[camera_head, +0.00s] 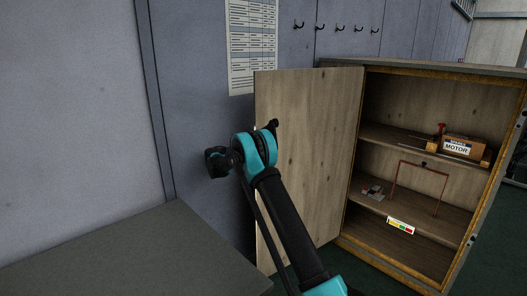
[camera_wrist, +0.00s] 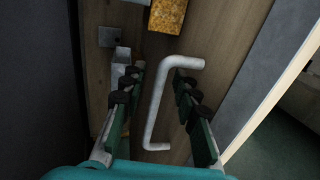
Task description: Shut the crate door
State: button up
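The wooden crate (camera_head: 405,68) stands at the right of the head view with its front open. Its door (camera_head: 315,150) is swung out to the left, with its inner face showing. In the wrist view, a pale bent bar handle (camera_wrist: 163,95) is fixed to a wooden panel (camera_wrist: 225,25). My gripper (camera_wrist: 156,88) is open, with one finger on each side of the handle. The handle is between the fingers, and I cannot tell whether either touches it. In the head view my gripper and the handle are not visible; my arm is in front of the door's left edge.
Inside the crate are shelves with a box marked MOTOR (camera_head: 458,147), a red wire frame (camera_head: 420,165) and small parts. A grey tabletop (camera_head: 130,250) is at lower left. A grey wall with hooks (camera_head: 340,28) and a paper sheet (camera_head: 252,45) stands behind.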

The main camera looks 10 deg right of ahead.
grip_shut()
dwell(0.4)
jog(key=shift+s, duration=0.1)
